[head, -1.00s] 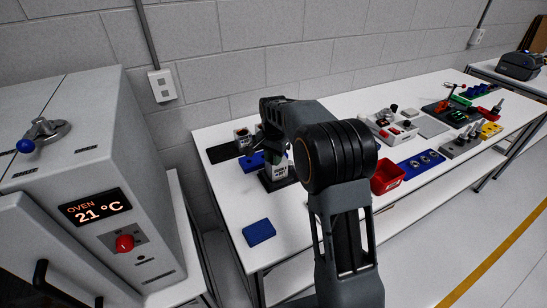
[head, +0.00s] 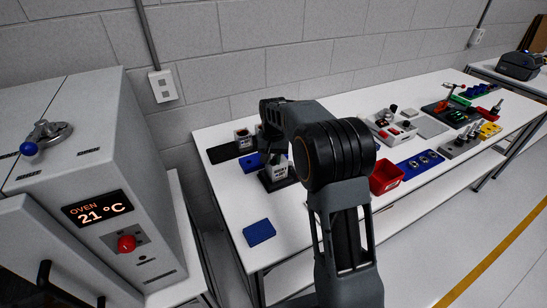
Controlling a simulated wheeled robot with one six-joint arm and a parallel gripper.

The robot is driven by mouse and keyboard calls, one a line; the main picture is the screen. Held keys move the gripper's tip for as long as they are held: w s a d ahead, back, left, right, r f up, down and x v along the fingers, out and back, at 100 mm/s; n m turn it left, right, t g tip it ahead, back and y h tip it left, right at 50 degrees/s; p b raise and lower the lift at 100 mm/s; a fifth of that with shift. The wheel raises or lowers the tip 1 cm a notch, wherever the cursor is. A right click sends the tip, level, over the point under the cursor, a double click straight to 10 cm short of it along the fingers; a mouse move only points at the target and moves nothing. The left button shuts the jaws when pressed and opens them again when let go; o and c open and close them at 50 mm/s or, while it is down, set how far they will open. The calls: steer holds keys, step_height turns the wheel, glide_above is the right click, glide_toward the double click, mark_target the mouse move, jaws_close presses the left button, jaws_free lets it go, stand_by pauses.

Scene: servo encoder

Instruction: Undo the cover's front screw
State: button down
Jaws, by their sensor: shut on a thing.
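The grey-white servo unit (head: 279,170) with a dark printed label stands upright in a black holder (head: 266,181), left of centre on the white bench. Its cover and the front screw are hidden or too small to make out. My gripper (head: 264,154) points down from my wrist at the upper left of the servo unit, very close to it. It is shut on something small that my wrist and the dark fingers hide. I cannot tell whether it touches the cover.
A blue block (head: 250,163), a small cup-like container (head: 242,138) and a black mat (head: 222,153) lie left of the gripper. A blue pad (head: 259,232) lies in front. A red bin (head: 386,178) stands to the right. The oven (head: 100,190) is at far left.

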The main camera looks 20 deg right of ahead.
mark_target(274, 160)
steer(key=shift+n, duration=0.9)
steer(key=c, duration=1)
jaws_free()
steer(key=shift+o, duration=0.2)
step_height(274, 160, up, 14)
steer(key=shift+f, duration=0.1)
